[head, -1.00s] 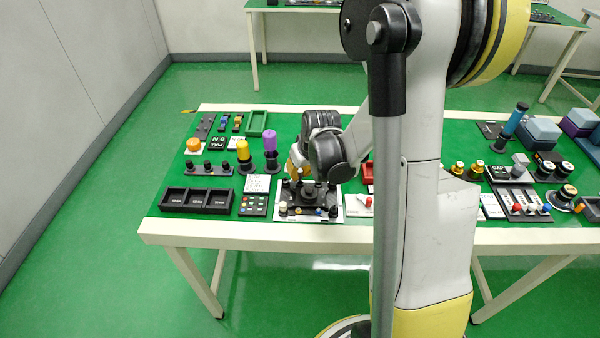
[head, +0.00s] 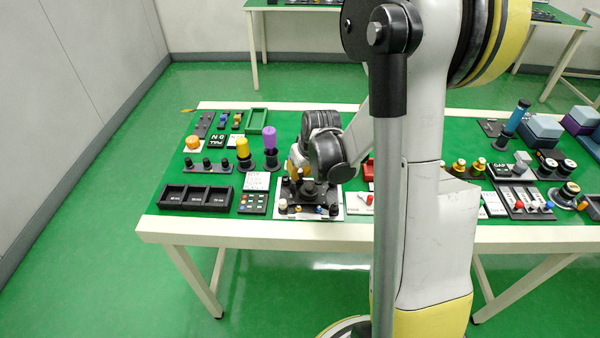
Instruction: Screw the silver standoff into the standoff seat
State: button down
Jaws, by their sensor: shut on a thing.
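My gripper (head: 298,179) points down over the back left part of a black fixture (head: 323,208) on a white base plate (head: 336,216). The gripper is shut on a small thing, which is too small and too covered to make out. The dark wrist hides part of the gripper. The fixture carries several small posts and knobs, with pale and blue ones along its front edge. I cannot tell the silver standoff or the standoff seat apart among these parts, nor whether the held thing touches the fixture.
Left of the fixture are a keypad (head: 252,203), a white card (head: 258,182) and a black three-compartment tray (head: 196,198). Yellow and purple cylinders (head: 270,138) stand behind them. A red part (head: 367,172) lies to the right. My arm hides the table's middle.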

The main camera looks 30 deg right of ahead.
jog(key=shift+f, duration=0.4)
jog(key=c, duration=1.4)
grip_release()
jog(key=shift+d, duration=0.1)
jog(key=shift+r, duration=0.15)
jog(key=shift+r, duration=0.2)
jog(key=v, duration=1.1)
jog(key=shift+s+r, duration=0.2)
